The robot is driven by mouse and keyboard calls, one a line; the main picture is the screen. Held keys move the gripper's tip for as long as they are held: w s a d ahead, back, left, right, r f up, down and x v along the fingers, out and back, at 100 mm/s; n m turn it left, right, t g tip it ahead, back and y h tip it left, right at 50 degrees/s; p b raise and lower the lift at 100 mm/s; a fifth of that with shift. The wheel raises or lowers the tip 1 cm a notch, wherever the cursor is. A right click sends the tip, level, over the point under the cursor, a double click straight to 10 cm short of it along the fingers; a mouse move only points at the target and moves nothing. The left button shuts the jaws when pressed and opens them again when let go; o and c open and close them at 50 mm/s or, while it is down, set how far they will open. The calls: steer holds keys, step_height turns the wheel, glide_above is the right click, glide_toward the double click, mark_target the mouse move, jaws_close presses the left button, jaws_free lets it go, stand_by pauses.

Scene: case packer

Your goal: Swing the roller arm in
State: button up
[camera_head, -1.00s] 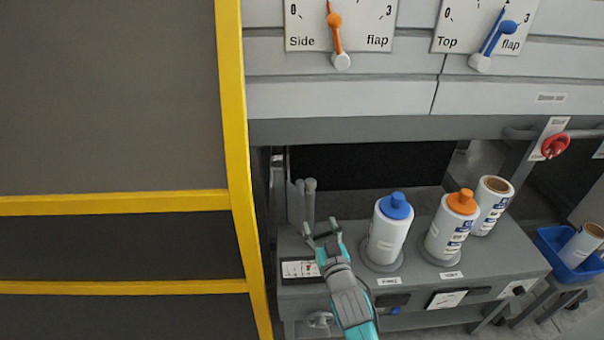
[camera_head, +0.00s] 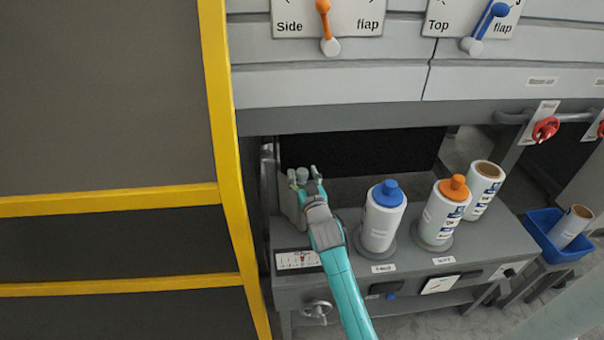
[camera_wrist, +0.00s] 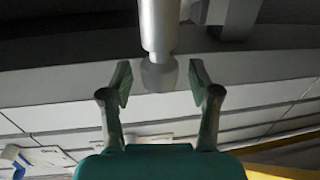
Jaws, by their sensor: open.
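The roller arm, seen as a grey upright post with a rounded end, shows in the wrist view (camera_wrist: 158,40). In the head view my gripper (camera_head: 305,177) is at the left end of the grey bench, at the top of the post, and mostly hides it. My gripper is open; in the wrist view its two fingers (camera_wrist: 160,84) stand on either side of the post's rounded end, with gaps visible on both sides. Whether anything touches cannot be told. The post's lower part is hidden.
A yellow-framed guard (camera_head: 222,130) stands close on the left. Bottles with a blue cap (camera_head: 383,218) and an orange cap (camera_head: 440,215) stand right of my arm, with a roll (camera_head: 483,190) behind. The grey machine front (camera_head: 340,85) overhangs the bench (camera_head: 500,245).

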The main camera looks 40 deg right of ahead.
steer(key=shift+w+d, duration=0.25)
steer(key=shift+w, duration=0.2)
jaws_close()
